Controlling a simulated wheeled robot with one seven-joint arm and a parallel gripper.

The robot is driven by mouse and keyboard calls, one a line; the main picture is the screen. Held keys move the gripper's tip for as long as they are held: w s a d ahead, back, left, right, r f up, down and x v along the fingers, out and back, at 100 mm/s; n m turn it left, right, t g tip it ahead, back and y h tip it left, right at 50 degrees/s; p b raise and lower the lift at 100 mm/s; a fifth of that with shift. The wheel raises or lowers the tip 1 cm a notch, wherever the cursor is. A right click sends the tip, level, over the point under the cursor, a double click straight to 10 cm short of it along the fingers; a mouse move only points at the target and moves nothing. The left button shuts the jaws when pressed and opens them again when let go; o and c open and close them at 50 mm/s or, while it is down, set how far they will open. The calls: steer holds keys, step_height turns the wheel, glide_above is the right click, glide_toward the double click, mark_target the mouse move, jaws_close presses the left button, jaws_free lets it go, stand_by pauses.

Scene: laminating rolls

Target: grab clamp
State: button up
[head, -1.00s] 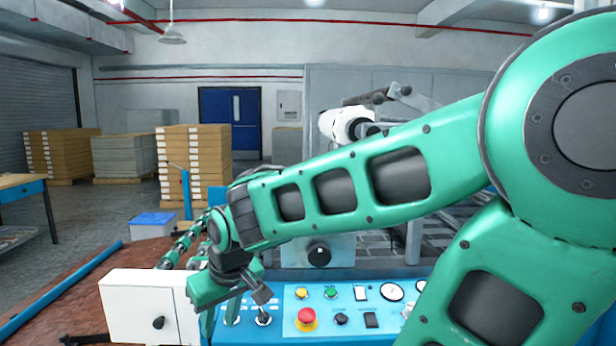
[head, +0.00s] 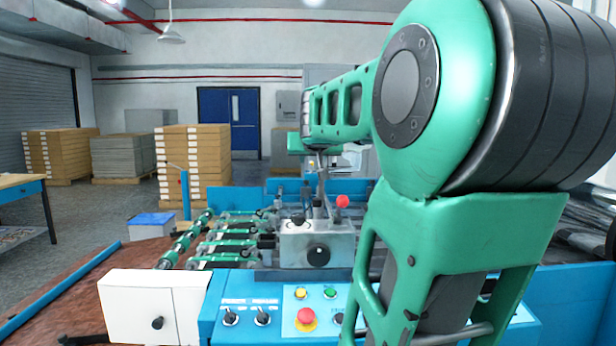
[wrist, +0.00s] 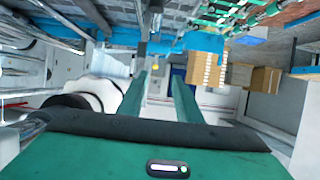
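My gripper (wrist: 159,74) shows two green fingers spread apart in the wrist view, with nothing clearly held between them. In the head view, my wrist is over the machine's far middle; my arm hides part of that area and the fingertips are hard to make out. I cannot clearly pick out the clamp. A metal block (head: 297,243) with a black knob (head: 318,257) stands on the machine, below and nearer than my wrist. A red ball knob (head: 342,201) shows behind the block, below my wrist.
A blue control panel (head: 245,300) with a red stop button (head: 306,317) is in front. A white box (head: 140,300) is at its left. Green rollers (head: 186,240) lie left of the metal block. Stacked cartons (head: 193,155) stand well back, with open floor around them.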

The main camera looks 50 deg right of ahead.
mark_target(312, 165)
steer(key=shift+s+d+x, duration=0.15)
steer(key=shift+x, duration=2.55)
steer(key=shift+s+d+x, duration=0.1)
steer(key=shift+d+x, duration=0.05)
steer(key=shift+x, duration=2.55)
steer(key=shift+r, duration=0.15)
jaws_close()
